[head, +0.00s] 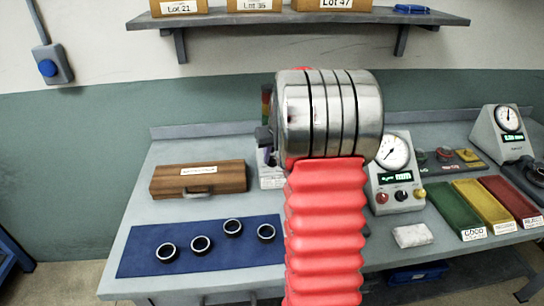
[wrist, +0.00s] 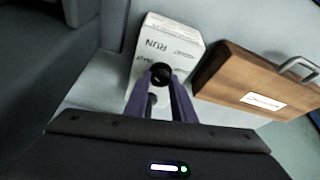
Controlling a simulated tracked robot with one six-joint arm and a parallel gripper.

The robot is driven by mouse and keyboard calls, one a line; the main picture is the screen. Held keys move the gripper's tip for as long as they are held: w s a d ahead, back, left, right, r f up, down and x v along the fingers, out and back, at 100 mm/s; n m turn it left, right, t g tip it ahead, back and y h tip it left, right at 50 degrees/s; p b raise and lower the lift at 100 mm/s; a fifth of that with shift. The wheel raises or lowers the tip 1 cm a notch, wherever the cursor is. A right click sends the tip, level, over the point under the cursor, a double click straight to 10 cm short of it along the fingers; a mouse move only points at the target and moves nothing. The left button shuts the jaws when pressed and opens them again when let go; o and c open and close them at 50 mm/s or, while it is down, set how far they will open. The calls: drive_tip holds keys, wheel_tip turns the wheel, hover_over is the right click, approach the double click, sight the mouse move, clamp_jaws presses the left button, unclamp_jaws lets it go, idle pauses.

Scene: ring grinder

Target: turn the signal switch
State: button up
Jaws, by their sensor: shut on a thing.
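The signal switch is a round black knob (wrist: 161,72) on a white box with printed lettering, including RUN (wrist: 160,40), in the wrist view. My gripper (wrist: 161,85) has its two purple-grey fingers shut on the knob, one on each side. The knob's pointer direction cannot be made out. In the head view the pale base of the box (head: 272,180) shows left of my red arm, beneath a stacked signal light (head: 266,103). My arm hides much of this spot, and the knob is not visible there.
A wooden case (head: 198,179) with a handle lies close beside the switch box. A blue mat (head: 140,256) with several dark rings is in front. Right of my arm stand a gauge unit (head: 397,172), a white cloth (head: 413,236) and green, yellow and red trays (head: 455,208).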

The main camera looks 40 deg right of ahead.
drive_tip(key=m, duration=0.1)
drive_tip(key=m+h, duration=0.1)
drive_tip(key=m, duration=0.1)
drive_tip(key=m+g, duration=0.1)
drive_tip(key=shift+w+a+m, duration=0.2)
drive_tip(key=shift+a+m, duration=0.1)
drive_tip(key=shift+m, duration=0.1)
drive_tip(key=m+g, duration=0.1)
drive_tip(key=m, duration=0.1)
drive_tip(key=m+h, duration=0.1)
drive_tip(key=m, duration=0.2)
drive_tip(key=shift+w+a+g, duration=0.15)
drive_tip(key=shift+w+g, duration=0.05)
drive_tip(key=shift+g, duration=0.2)
drive_tip(key=m+g, duration=0.1)
drive_tip(key=m, duration=0.4)
drive_tip(key=shift+w+g+h, duration=0.2)
drive_tip(key=shift+g+h, duration=0.1)
drive_tip(key=shift+g, duration=0.1)
drive_tip(key=m+g, duration=0.1)
drive_tip(key=m, duration=0.4)
drive_tip(key=shift+w+g, duration=0.15)
drive_tip(key=shift+g, duration=0.25)
drive_tip(key=shift+r, duration=0.1)
drive_tip(key=o, duration=1.1)
drive_tip(key=shift+d+y, duration=0.2)
drive_tip(key=shift+y, duration=0.2)
drive_tip(key=shift+c, duration=0.2)
